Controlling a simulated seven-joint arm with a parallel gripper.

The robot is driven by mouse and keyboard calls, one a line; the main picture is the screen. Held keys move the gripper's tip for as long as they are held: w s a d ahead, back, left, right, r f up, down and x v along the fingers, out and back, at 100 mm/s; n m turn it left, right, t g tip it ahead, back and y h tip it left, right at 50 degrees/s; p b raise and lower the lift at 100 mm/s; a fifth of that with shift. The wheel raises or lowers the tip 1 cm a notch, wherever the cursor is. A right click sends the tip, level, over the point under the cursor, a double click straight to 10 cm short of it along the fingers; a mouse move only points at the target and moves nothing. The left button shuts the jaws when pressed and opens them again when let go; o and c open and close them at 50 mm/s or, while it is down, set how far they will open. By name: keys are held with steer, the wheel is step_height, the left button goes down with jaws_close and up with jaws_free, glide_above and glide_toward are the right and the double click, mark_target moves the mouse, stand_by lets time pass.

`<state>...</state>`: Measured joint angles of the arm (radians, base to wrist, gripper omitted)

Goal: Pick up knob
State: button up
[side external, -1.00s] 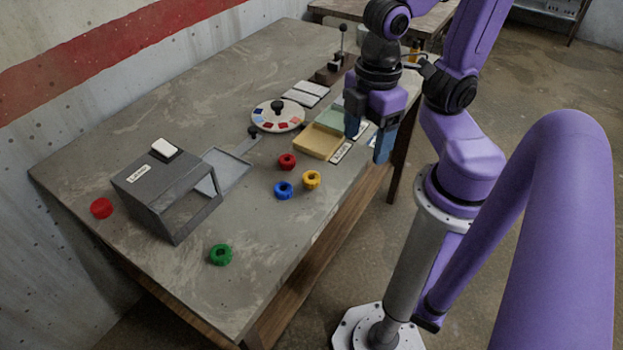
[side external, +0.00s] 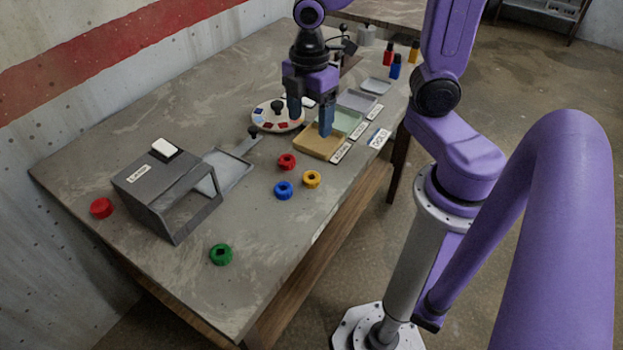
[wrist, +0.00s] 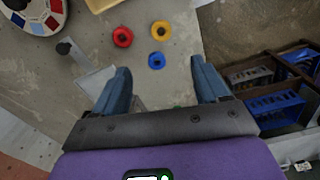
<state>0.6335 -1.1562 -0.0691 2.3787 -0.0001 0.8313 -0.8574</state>
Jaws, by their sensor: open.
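A black knob (side external: 278,107) stands on the round white dial (side external: 262,121) with coloured patches. In the wrist view the dial (wrist: 55,8) is cut off at the top left. A second, smaller black knob (side external: 253,131) sits at the end of a grey strip by the metal tray (side external: 232,173); it also shows in the wrist view (wrist: 63,47). I cannot tell which knob is meant. My gripper (side external: 310,118) is open, pointing down above the yellow tray (side external: 315,147), right of the dial.
Red (side external: 287,161), blue (side external: 283,190), yellow (side external: 312,179) and green (side external: 221,254) rings lie on the table (side external: 150,120). A grey box (side external: 168,195) stands at left, beside a red round piece (side external: 101,207). Shallow trays and small bottles line the far right edge. The front-left table is mostly clear.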

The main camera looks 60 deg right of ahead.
mark_target(311, 177)
steer(key=shift+s+f, duration=0.15)
steer(key=shift+f, duration=7.6)
steer(key=shift+a, duration=0.1)
steer(key=c, duration=1.2)
